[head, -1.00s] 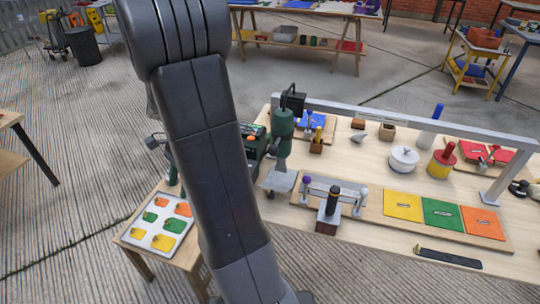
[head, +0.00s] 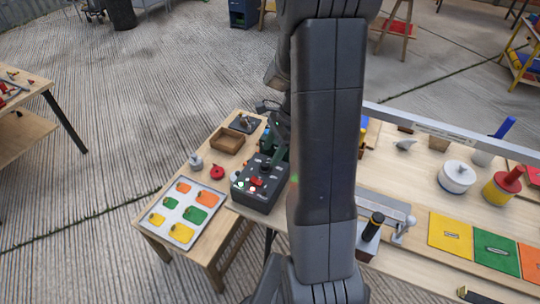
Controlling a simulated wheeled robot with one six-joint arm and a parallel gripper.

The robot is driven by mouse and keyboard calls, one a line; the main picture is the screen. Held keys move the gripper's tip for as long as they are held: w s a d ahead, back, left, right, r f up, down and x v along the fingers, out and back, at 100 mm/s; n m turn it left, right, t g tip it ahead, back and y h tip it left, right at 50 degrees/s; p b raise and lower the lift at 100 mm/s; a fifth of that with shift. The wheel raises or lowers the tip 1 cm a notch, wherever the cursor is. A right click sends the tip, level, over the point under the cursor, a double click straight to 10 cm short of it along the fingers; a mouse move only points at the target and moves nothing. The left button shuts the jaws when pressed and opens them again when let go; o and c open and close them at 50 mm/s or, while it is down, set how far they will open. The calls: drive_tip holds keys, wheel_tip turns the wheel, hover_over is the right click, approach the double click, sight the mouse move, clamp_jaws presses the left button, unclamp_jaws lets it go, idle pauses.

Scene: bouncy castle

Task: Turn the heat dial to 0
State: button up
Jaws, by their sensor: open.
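A dark control box (head: 259,192) sits on the small wooden side table, just left of my arm. Its sloped top carries a black knob, a red part and small pale and green marks. I cannot tell which part is the heat dial, and the scale is too small to read. My gripper (head: 267,106) shows only as small dark parts at the left edge of my arm, beyond the box in the picture. It is open and appears apart from the box. My arm hides most of it.
A tray of coloured pieces (head: 165,232) lies left of the box. A red knobbed weight (head: 217,173), a grey one (head: 196,162) and a wooden tray (head: 228,141) stand behind it. The workbench at right holds a white pot (head: 457,178) and coloured panels.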

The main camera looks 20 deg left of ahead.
sight(266, 162)
drive_tip(key=shift+x, duration=1.9)
drive_tip(key=c, duration=1)
drive_tip(key=shift+o, duration=0.2)
drive_tip(key=shift+w, duration=0.1)
